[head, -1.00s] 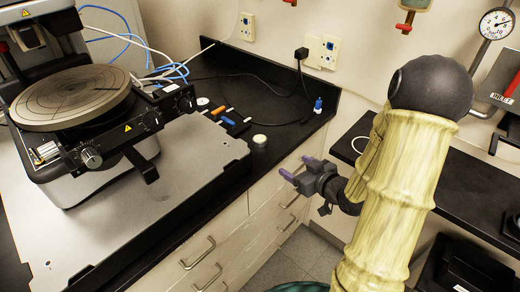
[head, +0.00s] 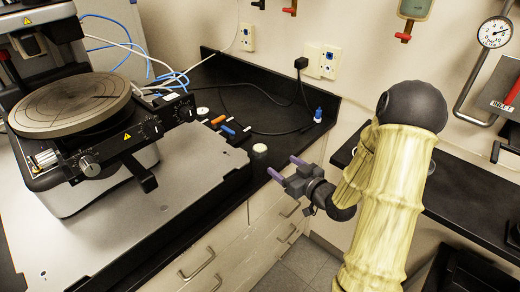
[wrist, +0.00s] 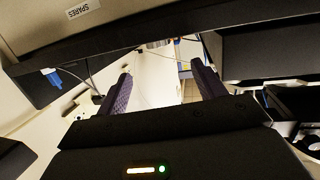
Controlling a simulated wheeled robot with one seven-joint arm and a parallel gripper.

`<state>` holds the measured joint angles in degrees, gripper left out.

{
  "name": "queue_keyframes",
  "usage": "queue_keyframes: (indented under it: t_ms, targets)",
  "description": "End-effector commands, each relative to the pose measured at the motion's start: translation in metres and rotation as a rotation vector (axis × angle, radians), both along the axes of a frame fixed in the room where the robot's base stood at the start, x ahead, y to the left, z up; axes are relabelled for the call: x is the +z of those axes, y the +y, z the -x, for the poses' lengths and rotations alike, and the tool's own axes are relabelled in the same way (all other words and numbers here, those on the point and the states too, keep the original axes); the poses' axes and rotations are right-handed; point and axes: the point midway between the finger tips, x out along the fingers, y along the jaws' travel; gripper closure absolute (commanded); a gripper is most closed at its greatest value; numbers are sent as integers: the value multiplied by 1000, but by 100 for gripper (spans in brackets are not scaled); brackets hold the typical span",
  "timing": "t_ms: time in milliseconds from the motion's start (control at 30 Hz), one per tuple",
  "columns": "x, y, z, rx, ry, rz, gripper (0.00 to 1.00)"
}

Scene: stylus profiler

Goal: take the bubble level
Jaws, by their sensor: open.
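A small round dark piece with a pale top, which looks like the bubble level (head: 260,149), stands on the black bench top near its front edge, just right of the grey machine plate. My gripper (head: 285,167) is open and empty, with two purple fingers pointing left. It is just right of the round piece and lower in the picture, beyond the bench's front edge, apart from it. In the wrist view my gripper (wrist: 165,85) shows nothing between the fingers, and I cannot make out the level there.
The profiler's round stage (head: 70,103) and grey base plate (head: 160,200) fill the left. Orange (head: 218,120) and blue (head: 228,130) small items lie behind the level. A black cable and blue plug (head: 318,115) lie at the bench's back right. Drawers (head: 215,262) are below.

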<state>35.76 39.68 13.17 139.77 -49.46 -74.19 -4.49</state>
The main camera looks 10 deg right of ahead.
Motion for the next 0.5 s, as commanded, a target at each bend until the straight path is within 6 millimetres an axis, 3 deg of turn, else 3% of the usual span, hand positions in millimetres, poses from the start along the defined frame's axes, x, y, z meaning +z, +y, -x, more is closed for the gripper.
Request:
queue_keyframes:
  t_ms: [300,500]
  targets:
    - [-7,23,-49,1,0,0,31]
    - [-10,26,-57,0,1,0,31]
